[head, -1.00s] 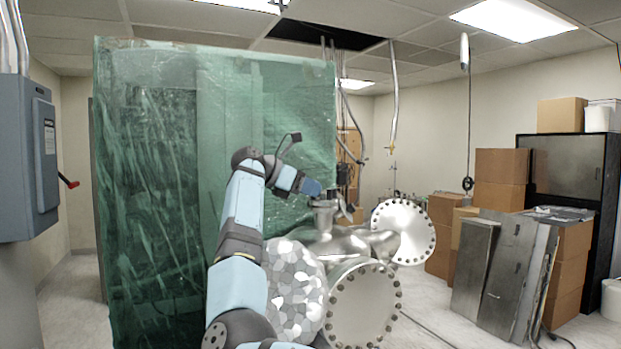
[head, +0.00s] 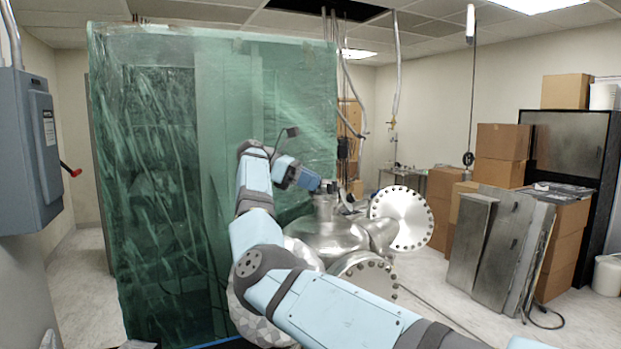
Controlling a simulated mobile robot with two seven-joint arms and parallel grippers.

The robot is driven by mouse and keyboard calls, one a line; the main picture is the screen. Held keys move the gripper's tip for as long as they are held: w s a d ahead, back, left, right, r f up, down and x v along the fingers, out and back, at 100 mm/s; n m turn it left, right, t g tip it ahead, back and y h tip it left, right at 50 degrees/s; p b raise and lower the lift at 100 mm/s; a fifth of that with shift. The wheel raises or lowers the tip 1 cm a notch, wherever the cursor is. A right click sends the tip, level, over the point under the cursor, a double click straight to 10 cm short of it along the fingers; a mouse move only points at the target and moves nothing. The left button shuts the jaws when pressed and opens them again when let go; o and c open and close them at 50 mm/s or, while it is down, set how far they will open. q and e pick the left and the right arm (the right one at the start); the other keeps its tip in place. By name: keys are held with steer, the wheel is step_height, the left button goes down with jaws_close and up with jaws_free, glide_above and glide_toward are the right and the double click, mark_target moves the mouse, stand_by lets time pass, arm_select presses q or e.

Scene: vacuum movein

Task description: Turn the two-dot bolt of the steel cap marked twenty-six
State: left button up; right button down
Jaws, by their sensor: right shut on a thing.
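A polished steel vacuum chamber (head: 322,236) stands in the middle of the head view. A short port with a small flange (head: 324,203) rises from its top. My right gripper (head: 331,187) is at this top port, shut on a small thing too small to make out. Two larger round steel caps with rings of bolts show: one at the right (head: 402,217) and one lower in front (head: 365,272), partly hidden by my arm. The number twenty-six and bolt dots cannot be read on any cap. My left gripper is not in view.
A green plastic curtain (head: 160,200) hangs close behind and left of my arm. Cables (head: 396,80) hang from the ceiling. Steel panels (head: 490,245) and cardboard boxes (head: 501,141) stand at right. A grey electrical box (head: 35,150) is on the left wall.

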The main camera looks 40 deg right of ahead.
steer(key=c, duration=1.1)
jaws_free()
